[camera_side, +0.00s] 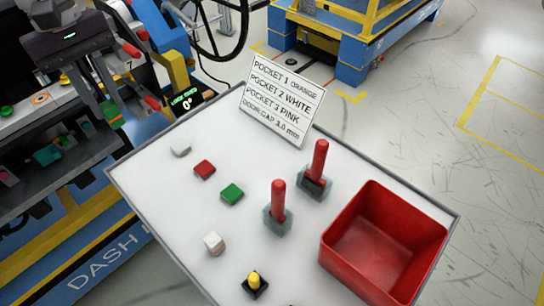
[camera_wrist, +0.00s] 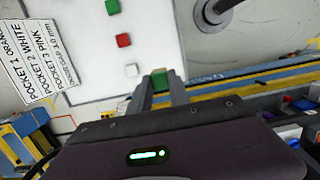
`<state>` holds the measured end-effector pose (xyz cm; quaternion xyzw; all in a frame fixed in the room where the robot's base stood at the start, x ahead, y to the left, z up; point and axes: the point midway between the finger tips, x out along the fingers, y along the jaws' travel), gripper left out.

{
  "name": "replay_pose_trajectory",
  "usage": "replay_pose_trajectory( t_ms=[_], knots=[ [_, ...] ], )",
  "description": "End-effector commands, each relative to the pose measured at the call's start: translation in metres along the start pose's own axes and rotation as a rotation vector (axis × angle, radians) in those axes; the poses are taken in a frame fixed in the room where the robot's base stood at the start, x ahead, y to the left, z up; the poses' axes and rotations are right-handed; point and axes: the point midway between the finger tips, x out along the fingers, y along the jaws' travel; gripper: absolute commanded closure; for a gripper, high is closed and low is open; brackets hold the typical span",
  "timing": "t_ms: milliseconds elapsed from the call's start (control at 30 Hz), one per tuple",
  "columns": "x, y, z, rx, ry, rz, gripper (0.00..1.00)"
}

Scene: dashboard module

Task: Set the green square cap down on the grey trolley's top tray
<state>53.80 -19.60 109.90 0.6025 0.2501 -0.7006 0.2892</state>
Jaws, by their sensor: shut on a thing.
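My gripper (camera_wrist: 165,86) is shut on a green square cap (camera_wrist: 159,77), which shows between its fingertips in the wrist view. In the side view my gripper (camera_side: 108,117) is at the upper left, over the dashboard module's side and left of the trolley. The held cap is small and partly hidden there. The trolley's top tray (camera_side: 150,215) is white with a grey rim. A second green square piece (camera_side: 232,194) lies on it, beside a red one (camera_side: 204,169) and a white one (camera_side: 181,149).
The tray also bears two red-handled tools (camera_side: 278,208) (camera_side: 318,168), a red bin (camera_side: 385,240), a white block (camera_side: 214,242), a yellow-topped black piece (camera_side: 254,284) and a printed sign (camera_side: 282,98). Bare surface shows at the tray's left part. The dashboard module (camera_side: 60,235) stands left of it.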

Motion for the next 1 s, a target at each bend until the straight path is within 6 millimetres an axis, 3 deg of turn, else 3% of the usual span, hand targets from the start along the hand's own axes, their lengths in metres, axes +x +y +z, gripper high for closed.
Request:
replay_pose_trajectory(
  t_ms=[33, 133, 433, 833, 1000],
  knots=[
    [0.019, -0.001, -0.002, 0.000, -0.005, -0.005, 1.00],
    [0.045, -0.001, -0.006, -0.001, -0.003, -0.003, 1.00],
    [0.061, 0.000, -0.009, -0.001, -0.001, 0.000, 1.00],
    [0.141, 0.000, -0.021, -0.002, -0.003, -0.003, 1.00],
    [0.156, 0.001, -0.024, 0.000, -0.001, 0.001, 1.00]
  ],
)
